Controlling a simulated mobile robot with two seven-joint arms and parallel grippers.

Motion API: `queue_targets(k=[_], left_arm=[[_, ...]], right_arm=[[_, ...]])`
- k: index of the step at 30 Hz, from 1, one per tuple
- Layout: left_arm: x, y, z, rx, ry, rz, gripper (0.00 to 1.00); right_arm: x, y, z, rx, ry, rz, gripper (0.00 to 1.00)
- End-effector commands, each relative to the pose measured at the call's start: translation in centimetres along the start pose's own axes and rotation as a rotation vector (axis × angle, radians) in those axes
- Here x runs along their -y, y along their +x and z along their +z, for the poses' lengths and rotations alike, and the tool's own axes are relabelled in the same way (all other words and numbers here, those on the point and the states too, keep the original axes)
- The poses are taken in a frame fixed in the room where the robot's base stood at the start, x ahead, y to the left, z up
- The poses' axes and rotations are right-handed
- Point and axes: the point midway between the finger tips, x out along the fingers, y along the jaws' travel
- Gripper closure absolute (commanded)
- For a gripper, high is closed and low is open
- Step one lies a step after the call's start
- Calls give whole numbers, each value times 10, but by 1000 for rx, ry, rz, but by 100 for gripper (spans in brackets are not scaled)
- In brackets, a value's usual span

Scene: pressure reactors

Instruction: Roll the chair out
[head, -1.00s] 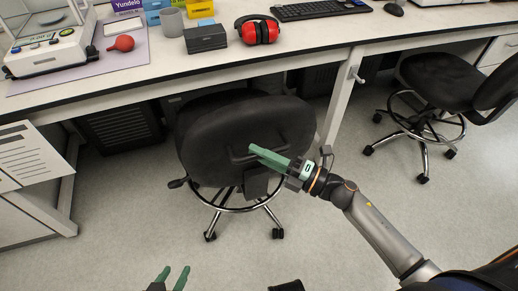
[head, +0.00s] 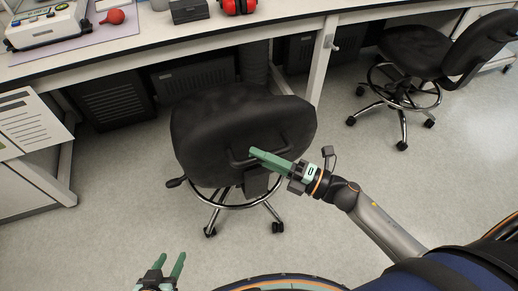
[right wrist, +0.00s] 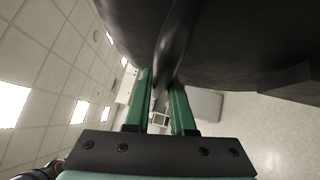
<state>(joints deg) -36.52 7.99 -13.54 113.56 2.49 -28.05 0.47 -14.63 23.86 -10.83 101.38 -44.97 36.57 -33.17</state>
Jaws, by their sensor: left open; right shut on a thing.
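The black chair (head: 215,130) stands in front of the lab bench, its back facing me, on a chrome base with a foot ring and casters. My right gripper (head: 255,155) is shut on the handle (head: 240,161) on the chair's back. In the right wrist view the green fingers (right wrist: 164,100) lie on both sides of the dark handle bar (right wrist: 172,50). My left gripper (head: 168,268) is open and empty, low in the head view, apart from the chair.
A second black chair (head: 415,55) stands at the right. The white bench (head: 150,45) has a leg (head: 325,60) right of the chair. A cabinet (head: 30,125) is at the left. The floor (head: 115,225) in front is clear.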

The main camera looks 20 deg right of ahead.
Motion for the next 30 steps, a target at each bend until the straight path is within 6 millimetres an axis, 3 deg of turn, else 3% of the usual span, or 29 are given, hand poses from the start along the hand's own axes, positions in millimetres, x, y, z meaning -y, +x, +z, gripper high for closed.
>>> queue_targets(k=[16,17,24,30], left_arm=[[1,-1,2,5,-2,-4,50],[1,-1,2,6,-2,-4,50],[1,-1,3,8,-2,-3,50],[1,-1,3,9,-3,-3,50]], right_arm=[[0,-4,-5,-4,1,-1,100],[0,-4,-5,-4,1,-1,75],[-1,-4,-4,-2,0,0,48],[-1,-3,-4,0,0,0,48]])
